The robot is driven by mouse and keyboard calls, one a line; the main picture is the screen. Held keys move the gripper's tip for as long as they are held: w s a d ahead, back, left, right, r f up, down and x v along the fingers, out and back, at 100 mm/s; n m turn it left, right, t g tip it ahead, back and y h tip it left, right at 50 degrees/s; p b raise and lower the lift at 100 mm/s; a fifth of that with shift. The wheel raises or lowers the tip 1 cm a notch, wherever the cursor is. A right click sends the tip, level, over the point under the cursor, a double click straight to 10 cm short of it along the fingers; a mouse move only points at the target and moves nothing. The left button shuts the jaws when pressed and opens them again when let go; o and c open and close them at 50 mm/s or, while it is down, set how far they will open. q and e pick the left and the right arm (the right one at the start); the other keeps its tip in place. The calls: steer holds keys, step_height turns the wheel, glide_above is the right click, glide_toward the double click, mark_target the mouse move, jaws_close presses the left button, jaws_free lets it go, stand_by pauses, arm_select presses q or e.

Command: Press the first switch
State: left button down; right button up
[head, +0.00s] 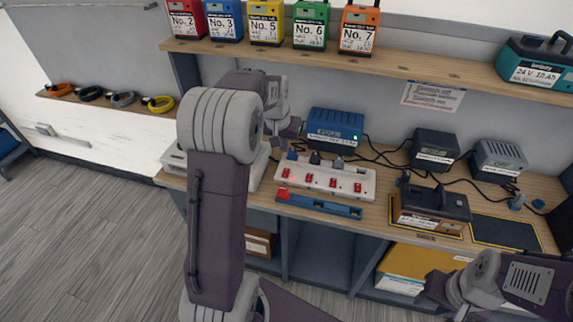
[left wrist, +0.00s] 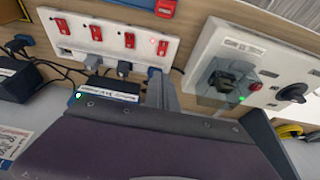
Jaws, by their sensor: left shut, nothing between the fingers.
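A white power strip (head: 325,178) lies on the bench with a row of several red switches. The leftmost switch in the head view (head: 286,173) has a small red light by it. In the left wrist view the strip (left wrist: 80,45) appears turned around, and the switch beside the lit red light is the rightmost one (left wrist: 163,47). My left gripper (head: 290,132) is shut and empty, above the back left of the strip. Its fingertips (left wrist: 156,74) show near the plugs, apart from that switch in the picture. My right gripper (head: 452,292) is at the lower right; its fingers are unclear.
Black plugs (head: 315,158) and cables run behind the strip. A blue charger (head: 335,130) stands behind it, and a blue bar with a red end (head: 318,205) lies in front. A white panel with a knob (left wrist: 250,70) is beside the strip. Dark chargers (head: 434,150) stand to the right.

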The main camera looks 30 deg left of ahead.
mark_target(287, 171)
arm_select(q)
steer(key=x, duration=1.3)
steer(key=shift+s+f+b, duration=0.25)
steer(key=shift+f+b, duration=0.05)
steer(key=shift+b, duration=0.1)
steer(key=shift+f, duration=0.4)
steer(key=shift+w+f, duration=0.1)
steer(key=shift+f, duration=0.1)
steer(key=shift+s+d, duration=0.25)
steer(key=shift+s, duration=0.6)
